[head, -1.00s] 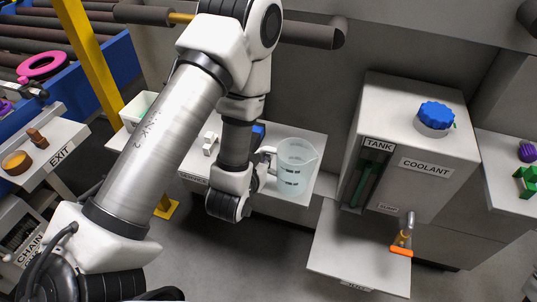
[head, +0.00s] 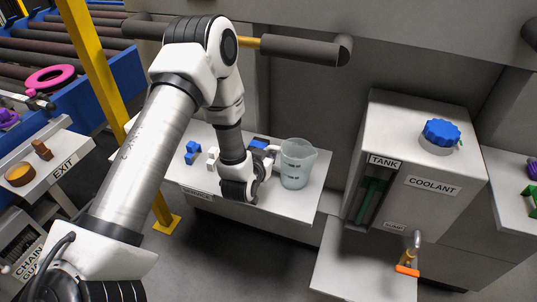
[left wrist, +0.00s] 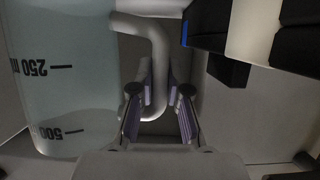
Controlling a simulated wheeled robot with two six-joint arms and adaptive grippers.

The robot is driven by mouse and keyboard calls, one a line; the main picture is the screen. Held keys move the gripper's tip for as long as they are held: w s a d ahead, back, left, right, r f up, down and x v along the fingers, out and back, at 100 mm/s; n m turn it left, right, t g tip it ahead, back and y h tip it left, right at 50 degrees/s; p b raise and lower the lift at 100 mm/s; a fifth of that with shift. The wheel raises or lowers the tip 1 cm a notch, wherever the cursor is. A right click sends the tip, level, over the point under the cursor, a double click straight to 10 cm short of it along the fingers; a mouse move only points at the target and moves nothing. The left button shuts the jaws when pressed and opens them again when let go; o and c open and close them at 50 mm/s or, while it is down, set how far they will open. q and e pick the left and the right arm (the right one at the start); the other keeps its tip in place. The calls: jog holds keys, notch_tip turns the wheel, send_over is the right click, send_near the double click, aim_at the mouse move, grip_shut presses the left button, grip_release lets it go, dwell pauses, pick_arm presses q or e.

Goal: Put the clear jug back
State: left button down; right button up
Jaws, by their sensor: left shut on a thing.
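The clear jug (head: 297,166), pale bluish with measuring marks, is upright over the right part of the white service shelf (head: 312,200). Its base looks to be on or very near the shelf top; I cannot tell if it touches. My left gripper (head: 268,163) is at the jug's left side, shut on its handle. In the left wrist view the handle (left wrist: 155,45) runs down between the fingers (left wrist: 158,105), and the jug's wall (left wrist: 60,80) with its 250 and 500 marks fills the left side. My right gripper is out of view.
Blue blocks (head: 192,153) and a white piece (head: 212,158) lie on the shelf left of my gripper. A yellow post (head: 92,65) stands left.

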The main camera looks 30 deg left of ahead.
pick_arm(q)
jog(key=shift+f, duration=0.1)
jog(key=c, duration=1.2)
grip_release()
jog(key=shift+o, duration=0.2)
